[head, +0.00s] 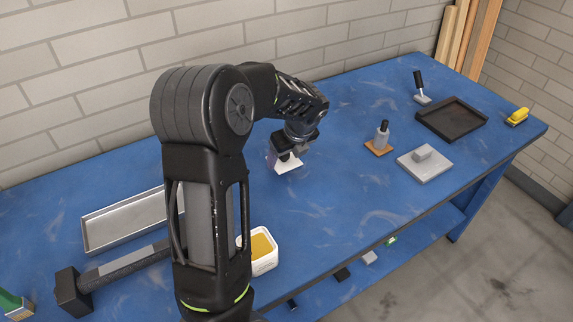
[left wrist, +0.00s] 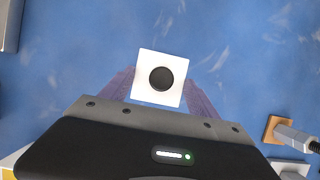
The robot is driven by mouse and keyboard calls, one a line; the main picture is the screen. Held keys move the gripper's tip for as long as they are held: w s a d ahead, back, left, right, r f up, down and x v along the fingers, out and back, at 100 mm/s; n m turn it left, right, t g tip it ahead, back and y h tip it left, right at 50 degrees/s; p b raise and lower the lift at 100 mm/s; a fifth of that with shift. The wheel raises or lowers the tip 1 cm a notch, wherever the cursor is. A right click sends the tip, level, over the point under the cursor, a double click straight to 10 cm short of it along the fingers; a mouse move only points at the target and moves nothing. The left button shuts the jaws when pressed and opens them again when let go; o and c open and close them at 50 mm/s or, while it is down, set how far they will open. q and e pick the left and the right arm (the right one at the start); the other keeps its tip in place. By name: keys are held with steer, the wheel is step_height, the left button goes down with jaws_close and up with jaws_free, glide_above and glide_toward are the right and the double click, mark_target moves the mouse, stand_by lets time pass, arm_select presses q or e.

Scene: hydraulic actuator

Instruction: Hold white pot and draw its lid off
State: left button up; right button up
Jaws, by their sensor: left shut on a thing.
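The white pot (head: 265,265) stands near the front edge of the blue table, open at the top, with yellow contents showing. My left arm hides its left side. The pot's lid (head: 288,168), a white square plate with a round black knob, is well behind the pot, apart from it. My left gripper (head: 287,157) is shut on the lid. In the left wrist view the lid (left wrist: 146,62) sits between the purplish fingers of the gripper (left wrist: 160,88). I cannot tell how high the lid is above the table. My right gripper is not in view.
A metal tray (head: 125,220) and a dark hammer-like tool (head: 120,268) lie at the left. The middle is clear.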

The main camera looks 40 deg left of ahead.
mark_target(287, 164)
arm_select(q)
steer(key=shift+f, duration=1.85)
steer(key=shift+f, duration=0.1)
steer(key=o, duration=1.6)
steer(key=shift+c, duration=0.2)
steer(key=v, duration=1.2)
steer(key=shift+s+d, duration=0.1)
